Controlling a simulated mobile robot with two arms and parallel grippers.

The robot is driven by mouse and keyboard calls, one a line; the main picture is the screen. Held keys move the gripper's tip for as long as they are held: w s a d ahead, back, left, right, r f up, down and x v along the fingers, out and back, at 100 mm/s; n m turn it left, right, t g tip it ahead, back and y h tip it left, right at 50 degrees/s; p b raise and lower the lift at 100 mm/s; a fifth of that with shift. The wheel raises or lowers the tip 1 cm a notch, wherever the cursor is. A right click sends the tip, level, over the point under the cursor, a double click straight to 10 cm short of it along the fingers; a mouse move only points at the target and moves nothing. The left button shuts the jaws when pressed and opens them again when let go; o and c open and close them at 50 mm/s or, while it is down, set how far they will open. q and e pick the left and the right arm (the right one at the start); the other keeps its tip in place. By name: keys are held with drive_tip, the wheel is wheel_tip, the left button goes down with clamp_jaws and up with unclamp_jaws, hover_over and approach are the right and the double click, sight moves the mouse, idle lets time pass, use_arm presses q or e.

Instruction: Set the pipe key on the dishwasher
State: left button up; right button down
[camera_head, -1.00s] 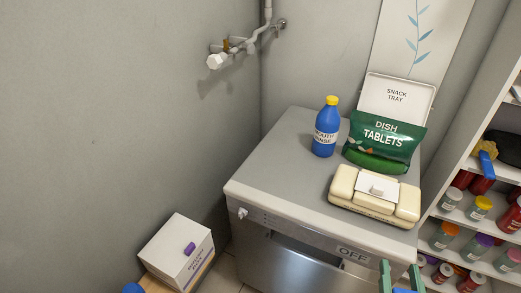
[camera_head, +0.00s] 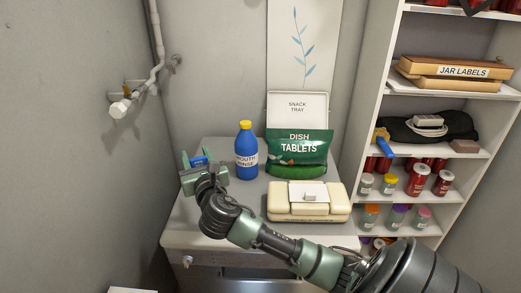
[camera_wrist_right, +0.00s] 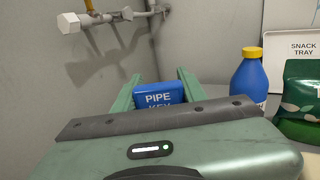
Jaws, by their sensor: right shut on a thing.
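My right gripper (camera_head: 199,163) reaches in from the right over the back left of the dishwasher top (camera_head: 186,232). It is shut on the blue pipe key (camera_head: 200,160), left of the mouth rinse bottle. In the right wrist view the key (camera_wrist_right: 158,93), labelled PIPE KEY, sits between the two green fingers (camera_wrist_right: 158,88); its lower part is hidden behind the gripper body. I cannot tell whether the key touches the dishwasher top. My left gripper is not in view.
The dishwasher top also holds a blue mouth rinse bottle (camera_head: 246,155), a green dish tablets bag (camera_head: 297,150), a white snack tray (camera_head: 297,104) and a cream container (camera_head: 309,209). Shelves (camera_head: 455,95) stand right. A white pipe valve (camera_head: 122,107) is on the left wall.

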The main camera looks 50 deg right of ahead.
drive_tip(key=shift+w+d+f+b, duration=0.2)
drive_tip(key=shift+f+b, duration=0.45)
drive_tip(key=shift+f, duration=2.45)
drive_tip(key=shift+w+d+f+b, duration=0.2)
drive_tip(key=shift+f+b, duration=0.5)
drive_tip(key=shift+f, duration=2.4)
drive_tip(key=shift+w+d+f+b, duration=0.2)
drive_tip(key=shift+f+b, duration=0.45)
drive_tip(key=shift+f, duration=2.45)
drive_tip(key=shift+f+b, duration=0.5)
drive_tip(key=shift+f, duration=0.15)
drive_tip(key=c, duration=0.8)
unclamp_jaws()
